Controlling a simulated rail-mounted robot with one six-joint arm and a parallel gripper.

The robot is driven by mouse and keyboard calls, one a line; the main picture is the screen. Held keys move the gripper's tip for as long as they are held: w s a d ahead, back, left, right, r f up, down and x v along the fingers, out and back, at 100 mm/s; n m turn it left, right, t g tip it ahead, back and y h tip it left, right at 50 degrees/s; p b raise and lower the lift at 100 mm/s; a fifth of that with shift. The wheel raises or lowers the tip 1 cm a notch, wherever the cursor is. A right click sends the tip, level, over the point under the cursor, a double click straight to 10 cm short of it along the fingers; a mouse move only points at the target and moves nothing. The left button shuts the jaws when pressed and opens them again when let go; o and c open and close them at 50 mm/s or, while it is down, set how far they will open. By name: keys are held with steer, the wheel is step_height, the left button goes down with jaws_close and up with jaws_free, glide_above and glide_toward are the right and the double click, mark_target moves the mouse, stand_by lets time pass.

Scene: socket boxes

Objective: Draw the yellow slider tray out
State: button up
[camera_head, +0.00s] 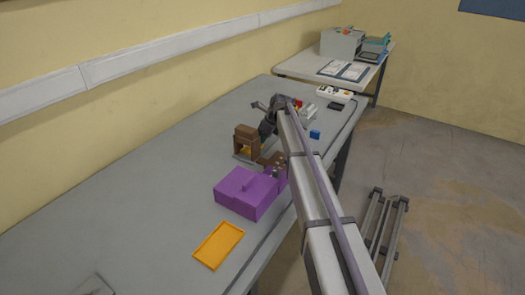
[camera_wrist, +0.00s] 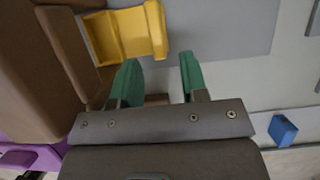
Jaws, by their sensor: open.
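The yellow slider tray (camera_wrist: 128,36) shows at the top of the wrist view, with raised edges and an upright end plate on its right. Its left end meets the brown housing (camera_wrist: 35,60), and part of it sticks out. In the head view a little yellow shows in the opening of the brown housing (camera_head: 246,134). My gripper (camera_wrist: 158,64) has two green fingers, apart with nothing between them. The fingertips are just below the tray in the wrist view; I cannot tell whether they touch it. In the head view my arm mostly hides the gripper.
A purple box (camera_head: 240,190) stands in front of the housing, with a flat orange tray (camera_head: 218,245) nearer on the table. A small blue block (camera_wrist: 283,130) lies to the right in the wrist view. The table's left side (camera_head: 130,200) is mostly clear.

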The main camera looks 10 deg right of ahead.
steer(key=b+x, duration=0.1)
steer(key=x, duration=0.2)
steer(key=shift+f+b, duration=0.25)
steer(key=shift+b, duration=0.05)
steer(key=shift+r, duration=0.2)
jaws_close()
